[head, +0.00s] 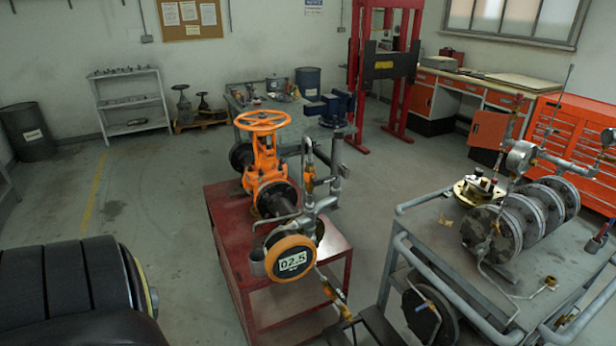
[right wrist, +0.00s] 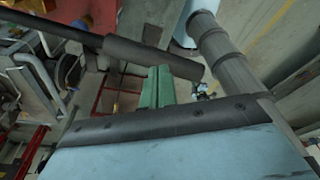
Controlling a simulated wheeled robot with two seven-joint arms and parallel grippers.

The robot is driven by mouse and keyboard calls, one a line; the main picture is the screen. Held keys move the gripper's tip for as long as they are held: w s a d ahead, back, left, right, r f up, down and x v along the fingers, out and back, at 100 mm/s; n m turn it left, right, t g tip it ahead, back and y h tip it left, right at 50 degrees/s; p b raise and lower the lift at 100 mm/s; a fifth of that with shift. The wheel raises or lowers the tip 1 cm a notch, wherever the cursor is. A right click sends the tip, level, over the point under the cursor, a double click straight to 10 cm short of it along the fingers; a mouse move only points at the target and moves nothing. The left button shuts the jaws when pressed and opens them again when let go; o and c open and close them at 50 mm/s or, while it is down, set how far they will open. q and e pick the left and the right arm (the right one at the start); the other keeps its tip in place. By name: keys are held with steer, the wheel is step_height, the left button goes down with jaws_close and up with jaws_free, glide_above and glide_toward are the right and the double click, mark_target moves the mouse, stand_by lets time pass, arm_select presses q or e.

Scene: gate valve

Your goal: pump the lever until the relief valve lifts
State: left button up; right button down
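The orange gate valve (head: 263,150) with its handwheel stands on a red bench in the head view. In front of it is a round orange-rimmed gauge (head: 291,262) reading 02.5. A small brass and orange fitting on the upright pipe behind the gauge may be the relief valve (head: 308,180); I see no sign of it lifting. In the right wrist view a dark rod with a thicker grip, apparently the lever (right wrist: 150,57), crosses the upper part. My right gripper (right wrist: 157,87) is close to this grip; whether it holds it is unclear. My left gripper is out of view.
The red bench (head: 225,240) carries the valve. A grey cart (head: 400,290) with flanged pipework (head: 510,225) stands to the right. Behind are a workbench, a red press frame (head: 400,90) and orange tool cabinets (head: 580,135).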

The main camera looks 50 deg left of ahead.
steer(key=d+b+x, duration=0.2)
steer(key=b+x, duration=0.2)
steer(key=x, duration=0.6)
steer(key=shift+w+f+b, duration=0.3)
steer(key=shift+w+f, duration=0.05)
steer(key=shift+f, duration=0.1)
steer(key=p+v, duration=0.2)
steer(key=a+p+v, duration=0.1)
steer(key=p+v, duration=0.4)
steer(key=p, duration=0.1)
steer(key=shift+s+a+r, duration=0.2)
steer(key=shift+r, duration=0.2)
steer(key=v, duration=0.3)
steer(key=a+v, duration=0.1)
steer(key=shift+s+d+r, duration=0.1)
steer(key=shift+s+r, duration=0.05)
steer(key=shift+r, duration=0.3)
steer(key=d+b+x, duration=0.2)
steer(key=b+x, duration=0.3)
steer(key=x, duration=0.7)
steer(key=shift+w+f+b, duration=0.35)
steer(key=shift+w, duration=0.05)
